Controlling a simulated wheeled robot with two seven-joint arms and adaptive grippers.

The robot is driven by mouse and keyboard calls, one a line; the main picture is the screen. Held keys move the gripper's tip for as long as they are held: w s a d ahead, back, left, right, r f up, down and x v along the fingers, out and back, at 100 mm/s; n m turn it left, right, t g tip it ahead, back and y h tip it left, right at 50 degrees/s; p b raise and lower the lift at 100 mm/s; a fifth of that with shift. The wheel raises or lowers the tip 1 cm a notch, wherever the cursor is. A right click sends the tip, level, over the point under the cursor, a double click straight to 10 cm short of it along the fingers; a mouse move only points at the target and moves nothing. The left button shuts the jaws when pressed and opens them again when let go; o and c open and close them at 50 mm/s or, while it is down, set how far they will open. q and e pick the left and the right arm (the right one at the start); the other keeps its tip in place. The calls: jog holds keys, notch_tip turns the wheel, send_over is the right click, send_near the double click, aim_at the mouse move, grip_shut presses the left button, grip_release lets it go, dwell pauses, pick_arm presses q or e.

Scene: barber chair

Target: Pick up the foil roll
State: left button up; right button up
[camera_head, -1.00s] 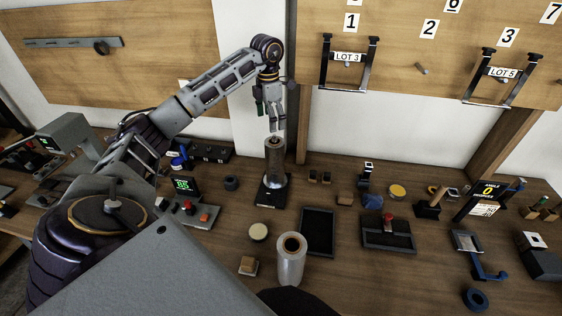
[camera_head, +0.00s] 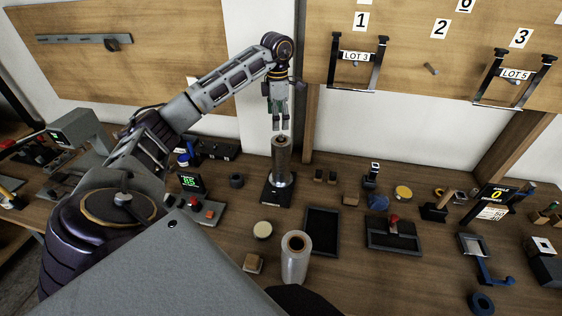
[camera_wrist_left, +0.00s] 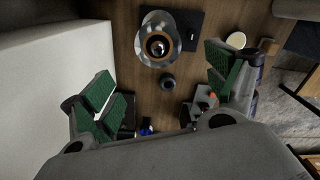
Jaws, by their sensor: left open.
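A silvery-grey roll, seemingly the foil roll (camera_head: 281,163), stands upright on a dark square base (camera_head: 271,194) near the back of the bench. The left wrist view shows the foil roll (camera_wrist_left: 145,47) from above, with its brown core ring. My left gripper (camera_head: 280,128) hangs with its fingers down, just above the roll's top and apart from it. In the left wrist view the gripper (camera_wrist_left: 164,88) has its green-padded fingers spread wide with nothing between them. The roll lies toward the upper part of that view. My right gripper is not seen.
A second, paler roll (camera_head: 295,262) stands upright at the front. A black tray (camera_head: 321,232) is right of the foil roll's base. A small device with a green display (camera_head: 191,183) is left of it. The back wall and a wooden post (camera_head: 307,125) are close behind.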

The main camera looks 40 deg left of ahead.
aim_at(278, 138)
pick_arm(q)
jog(key=shift+f, duration=0.15)
jog(key=shift+f+p, duration=0.35)
jog(key=shift+f, duration=3.85)
jog(key=shift+w+d+f+p, duration=0.1)
jog(key=shift+w+f+p, duration=0.1)
jog(key=shift+f, duration=0.55)
jog(key=shift+w+d+f+p, duration=0.15)
jog(key=shift+f+p, duration=0.1)
jog(key=shift+f, duration=0.45)
jog(key=shift+w+d+f+p, duration=0.1)
jog(key=shift+f+p, duration=0.1)
jog(key=shift+f, duration=0.95)
jog(key=shift+r, duration=0.1)
grip_shut()
